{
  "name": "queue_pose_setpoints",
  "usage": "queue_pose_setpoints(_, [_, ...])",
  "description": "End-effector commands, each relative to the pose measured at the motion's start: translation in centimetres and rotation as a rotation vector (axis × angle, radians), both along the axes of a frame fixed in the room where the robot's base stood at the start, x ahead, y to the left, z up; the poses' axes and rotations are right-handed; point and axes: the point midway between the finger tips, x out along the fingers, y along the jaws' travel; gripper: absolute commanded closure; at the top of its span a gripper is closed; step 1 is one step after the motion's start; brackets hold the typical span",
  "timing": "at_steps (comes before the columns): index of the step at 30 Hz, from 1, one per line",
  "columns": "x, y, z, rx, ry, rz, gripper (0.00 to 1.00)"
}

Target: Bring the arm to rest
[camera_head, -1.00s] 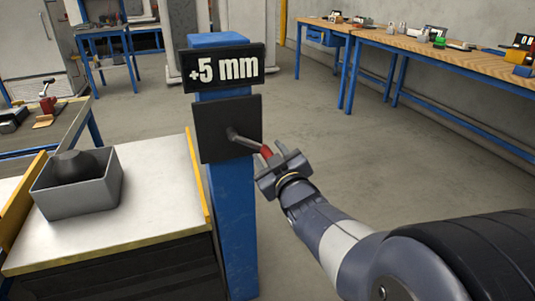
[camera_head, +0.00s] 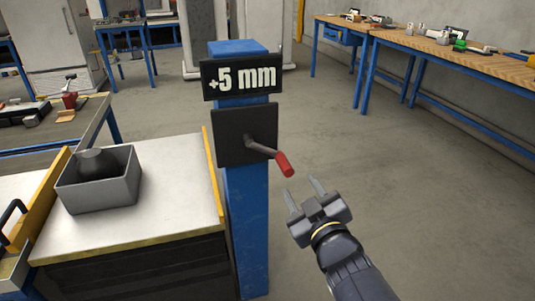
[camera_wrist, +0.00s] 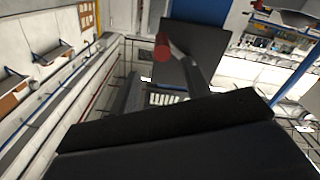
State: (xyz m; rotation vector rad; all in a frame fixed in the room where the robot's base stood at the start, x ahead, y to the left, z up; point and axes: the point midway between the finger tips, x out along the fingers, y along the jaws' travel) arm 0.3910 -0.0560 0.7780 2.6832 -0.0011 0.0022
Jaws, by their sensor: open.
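My gripper (camera_head: 305,194) is open and empty in the head view, low and to the right of the blue post (camera_head: 245,225). Its two fingers point up towards a crank handle with a red grip (camera_head: 284,163), with a gap between them and the grip. The crank comes out of a dark square plate (camera_head: 230,137) on the post. In the wrist view the red grip (camera_wrist: 162,47) shows end-on, in front of the dark plate (camera_wrist: 205,45). A dark block fills the bottom of that view, and the fingertips are not clear there.
A sign reading "+5 mm" (camera_head: 242,79) sits on the post above the plate. Left of the post, a grey bin (camera_head: 100,190) stands on a white-topped cabinet (camera_head: 165,200) with yellow edges. Workbenches (camera_head: 425,45) line the back right. The floor right of the post is clear.

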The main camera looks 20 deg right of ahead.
Motion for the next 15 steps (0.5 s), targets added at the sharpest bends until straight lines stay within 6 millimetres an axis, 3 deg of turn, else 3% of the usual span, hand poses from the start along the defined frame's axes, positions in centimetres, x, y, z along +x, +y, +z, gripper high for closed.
queue_pose_setpoints(10, [0.0,0.0,0.0,0.000,0.000,0.000,0.55])
queue_pose_setpoints(15, [1.1,0.0,-0.2,0.000,0.000,0.002,0.55])
